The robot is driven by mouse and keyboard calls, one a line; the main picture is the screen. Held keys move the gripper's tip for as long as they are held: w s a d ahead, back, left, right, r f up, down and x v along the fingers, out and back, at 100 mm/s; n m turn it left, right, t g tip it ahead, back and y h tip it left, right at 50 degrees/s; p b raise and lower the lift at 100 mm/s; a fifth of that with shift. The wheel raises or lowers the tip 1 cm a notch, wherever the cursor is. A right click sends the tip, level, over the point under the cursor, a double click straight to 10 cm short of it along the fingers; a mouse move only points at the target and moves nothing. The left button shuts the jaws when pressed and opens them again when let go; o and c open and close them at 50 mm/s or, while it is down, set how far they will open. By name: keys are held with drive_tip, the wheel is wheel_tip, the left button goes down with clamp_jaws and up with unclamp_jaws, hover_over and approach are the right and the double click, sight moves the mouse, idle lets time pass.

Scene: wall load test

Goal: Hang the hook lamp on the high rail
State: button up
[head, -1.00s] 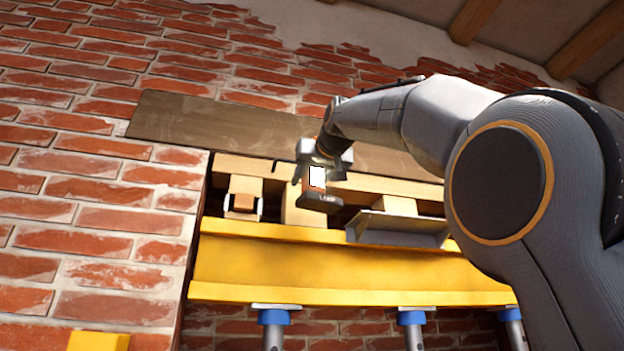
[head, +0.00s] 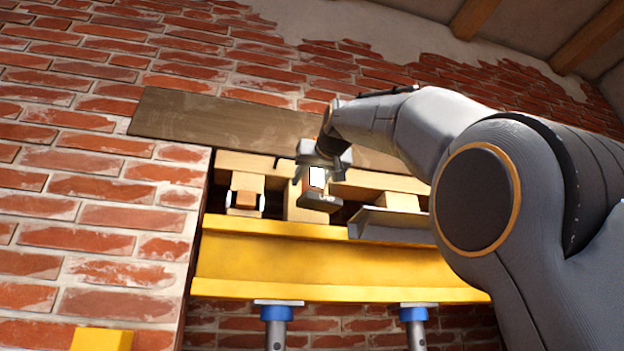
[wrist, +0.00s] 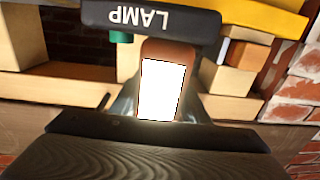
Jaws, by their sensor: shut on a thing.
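The hook lamp (head: 317,178) has a lit white panel, an orange-brown body and a dark grey end piece. In the wrist view the lamp (wrist: 168,50) shows the word LAMP upside down on that end piece. My gripper (head: 324,160) is shut on the lamp and holds it in front of the timber blocks, above the yellow beam. The lamp's hook is not clearly visible. I cannot tell which part is the high rail; a long brown board (head: 205,118) crosses the wall behind and above my gripper.
A yellow beam (head: 300,262) rests on blue-topped props (head: 275,318). Pale timber blocks (head: 243,183) stand above it. A grey metal angle (head: 385,224) sits just right of the lamp. Brick wall (head: 80,220) fills the left. A yellow block (head: 100,339) is at lower left.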

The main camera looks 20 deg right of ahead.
drive_tip(key=shift+w, duration=1.4)
drive_tip(key=shift+r, duration=0.15)
idle(0.4)
drive_tip(key=shift+w+f+b, duration=0.2)
drive_tip(key=shift+f+b, duration=1.35)
drive_tip(key=shift+f, duration=0.2)
drive_tip(key=o, duration=1.6)
drive_tip(key=shift+a, duration=0.2)
drive_tip(key=shift+d, duration=0.1)
